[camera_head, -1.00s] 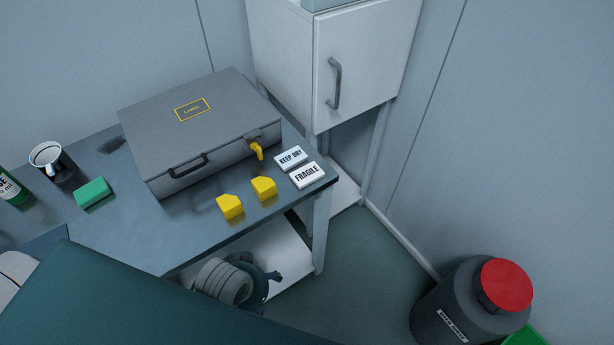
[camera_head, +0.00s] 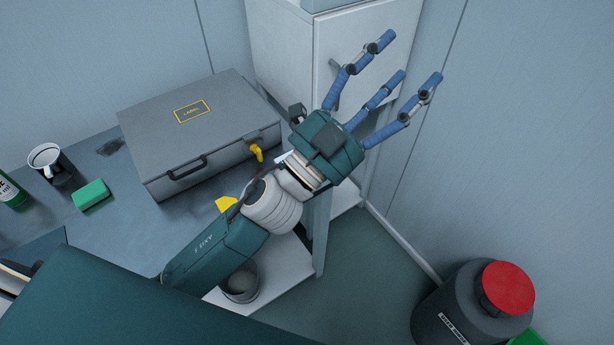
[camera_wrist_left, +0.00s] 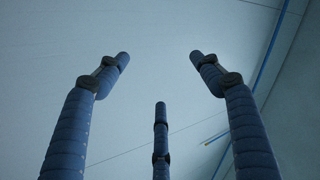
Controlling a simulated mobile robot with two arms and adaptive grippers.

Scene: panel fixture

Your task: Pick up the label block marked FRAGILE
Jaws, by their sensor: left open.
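The FRAGILE label block is hidden in the head view behind my left wrist, which crosses the table's right corner. A thin white sliver (camera_head: 282,157) beside the wrist appears to be part of the KEEP DRY block. My left gripper (camera_head: 405,65) is open and empty, its three blue fingers spread and pointing up and right in front of the white cabinet. In the left wrist view its fingers (camera_wrist_left: 160,85) show spread against plain walls, with no block between them. My right gripper is not in view.
A grey case (camera_head: 215,130) with a yellow latch lies on the table (camera_head: 130,235). A yellow block (camera_head: 227,203) shows partly beside my forearm. A green sponge (camera_head: 91,194) and a mug (camera_head: 48,160) are at left. The white cabinet (camera_head: 290,60) stands behind; a red-lidded drum (camera_head: 470,310) is lower right.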

